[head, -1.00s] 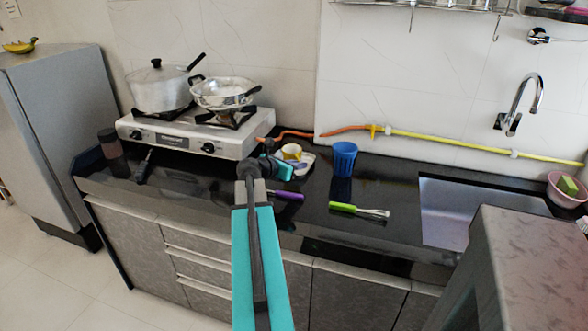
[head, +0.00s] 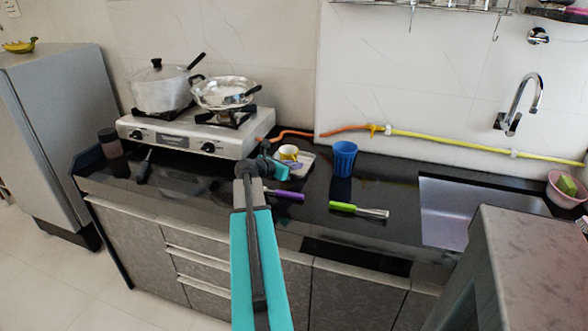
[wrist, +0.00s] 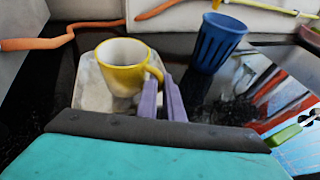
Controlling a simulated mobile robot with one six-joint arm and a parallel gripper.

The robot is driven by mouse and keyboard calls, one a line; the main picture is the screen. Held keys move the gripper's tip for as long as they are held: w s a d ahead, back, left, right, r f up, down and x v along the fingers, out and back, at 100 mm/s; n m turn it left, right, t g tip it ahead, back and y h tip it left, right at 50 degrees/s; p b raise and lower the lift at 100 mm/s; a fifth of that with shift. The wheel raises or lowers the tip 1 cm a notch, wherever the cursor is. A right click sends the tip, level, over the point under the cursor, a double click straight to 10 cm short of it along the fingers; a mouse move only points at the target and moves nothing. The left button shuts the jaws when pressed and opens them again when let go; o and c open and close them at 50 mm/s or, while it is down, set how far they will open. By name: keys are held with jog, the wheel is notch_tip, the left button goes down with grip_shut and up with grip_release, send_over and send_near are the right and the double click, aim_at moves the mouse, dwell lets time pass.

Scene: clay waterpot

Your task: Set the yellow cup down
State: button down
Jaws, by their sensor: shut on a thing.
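The yellow cup (wrist: 122,76), with a white inside, is upright in the wrist view, its handle turned toward my fingers. It also shows in the head view (head: 289,152), partly hidden by my arm's end. My gripper (wrist: 161,100) is shut on the cup's handle; it also shows in the head view (head: 284,169). A pale flat tray (wrist: 90,92) lies under the cup and shows in the head view (head: 304,163). I cannot tell whether the cup's base touches it.
A blue ribbed cup (head: 343,158) stands just right of the tray. A purple-handled tool (head: 287,195) and a green-handled whisk (head: 358,209) lie in front. The stove (head: 185,134) with two pots is at left, the sink (head: 465,208) at right. An orange hose (head: 290,133) runs behind.

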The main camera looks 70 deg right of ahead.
jog(key=shift+f, duration=0.8)
jog(key=shift+f, duration=0.15)
jog(key=c, duration=1.9)
grip_release()
jog(key=shift+r, duration=0.2)
jog(key=v, duration=1.2)
jog(key=shift+f+b, duration=0.1)
jog(key=shift+b, duration=0.2)
